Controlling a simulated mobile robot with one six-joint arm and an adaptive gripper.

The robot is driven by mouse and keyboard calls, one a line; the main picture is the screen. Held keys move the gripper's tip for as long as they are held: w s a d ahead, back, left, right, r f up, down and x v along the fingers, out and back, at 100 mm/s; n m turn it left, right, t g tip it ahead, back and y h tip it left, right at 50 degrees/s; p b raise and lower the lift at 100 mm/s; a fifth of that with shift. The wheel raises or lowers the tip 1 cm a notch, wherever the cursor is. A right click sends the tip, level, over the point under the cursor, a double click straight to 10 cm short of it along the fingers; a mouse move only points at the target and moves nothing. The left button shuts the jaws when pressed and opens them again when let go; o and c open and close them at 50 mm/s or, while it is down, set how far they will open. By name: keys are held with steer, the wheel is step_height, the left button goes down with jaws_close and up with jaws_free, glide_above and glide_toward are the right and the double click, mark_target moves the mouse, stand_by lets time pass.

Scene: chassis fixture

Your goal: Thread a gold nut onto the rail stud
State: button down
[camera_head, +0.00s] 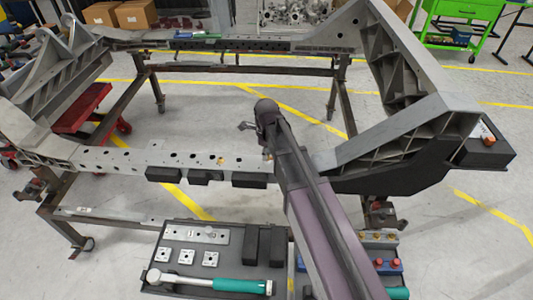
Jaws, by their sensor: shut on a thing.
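The near rail (120,160) of the chassis runs left to right, with a row of holes along its light top. A small gold-coloured piece (220,161) sits on the rail, left of my arm; I cannot tell if it is the stud or a nut. My gripper (267,154) is small and mostly hidden behind my arm, at the rail just right of that piece. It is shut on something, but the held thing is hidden. Several small gold pieces, likely nuts (377,236), lie at the back of the tray's right part, right of my arm.
A dark tray (153,240) in front holds metal plates, dark blocks and a green-handled torque wrench (213,283). Red-and-blue pieces (386,266) lie at its right. Dark blocks (249,181) hang along the rail's front. A tall grey casting (400,140) rises at the right.

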steer(key=shift+m, duration=1.2)
steer(key=shift+c, duration=2.3)
jaws_free()
steer(key=shift+f, duration=0.1)
step_height(320, 180, up, 9)
steer(key=p, duration=0.9)
